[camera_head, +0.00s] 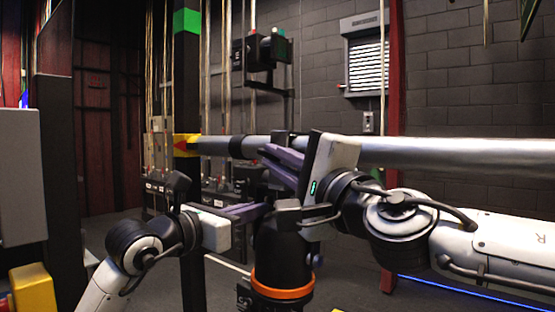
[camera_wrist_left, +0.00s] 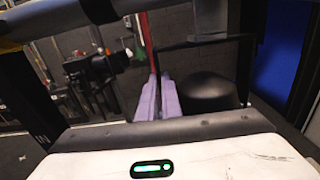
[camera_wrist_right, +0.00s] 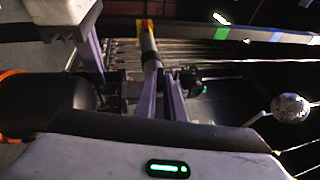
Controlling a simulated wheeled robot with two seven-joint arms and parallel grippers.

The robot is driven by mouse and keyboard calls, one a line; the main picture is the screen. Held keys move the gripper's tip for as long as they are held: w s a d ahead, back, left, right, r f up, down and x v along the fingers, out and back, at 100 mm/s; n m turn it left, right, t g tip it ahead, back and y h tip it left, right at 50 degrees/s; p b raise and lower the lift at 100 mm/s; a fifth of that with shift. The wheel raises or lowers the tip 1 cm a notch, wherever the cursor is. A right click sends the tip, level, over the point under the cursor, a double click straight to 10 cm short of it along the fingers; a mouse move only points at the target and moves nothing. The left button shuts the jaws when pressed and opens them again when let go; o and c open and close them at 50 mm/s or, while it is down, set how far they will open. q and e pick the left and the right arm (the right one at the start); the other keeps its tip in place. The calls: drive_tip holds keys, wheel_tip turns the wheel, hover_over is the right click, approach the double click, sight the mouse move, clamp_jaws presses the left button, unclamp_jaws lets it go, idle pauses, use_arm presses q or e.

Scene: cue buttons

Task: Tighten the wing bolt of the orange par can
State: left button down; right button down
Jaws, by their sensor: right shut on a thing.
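The par can (camera_head: 281,262), black with an orange ring (camera_head: 283,292) low on its body, hangs below the grey pipe at centre. It also shows as a dark cylinder in the right wrist view (camera_wrist_right: 45,105) and in the left wrist view (camera_wrist_left: 208,92). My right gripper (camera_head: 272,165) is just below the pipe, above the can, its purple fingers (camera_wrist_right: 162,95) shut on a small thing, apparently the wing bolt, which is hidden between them.
The pipe (camera_head: 420,152) runs across the view just behind both grippers. A dark post (camera_head: 190,230) with yellow and green bands stands left of the can. Another black lamp (camera_head: 264,50) is further back. A grey box (camera_head: 22,175) is at the left edge.

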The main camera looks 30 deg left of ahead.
drive_tip(key=shift+f, duration=0.1)
drive_tip(key=shift+a+f+m+t+y, duration=0.15)
drive_tip(key=shift+m+t+y, duration=0.35)
drive_tip(key=shift+m+t, duration=0.4)
drive_tip(key=shift+a+f+m+t+y, duration=0.15)
drive_tip(key=shift+m+t+y, duration=0.35)
drive_tip(key=shift+m+t, duration=0.35)
drive_tip(key=shift+f+m+t+y, duration=0.15)
drive_tip(key=shift+m+t+y, duration=0.45)
drive_tip(key=shift+t, duration=0.45)
drive_tip(key=c, duration=1.8)
unclamp_jaws()
drive_tip(key=shift+c, duration=0.2)
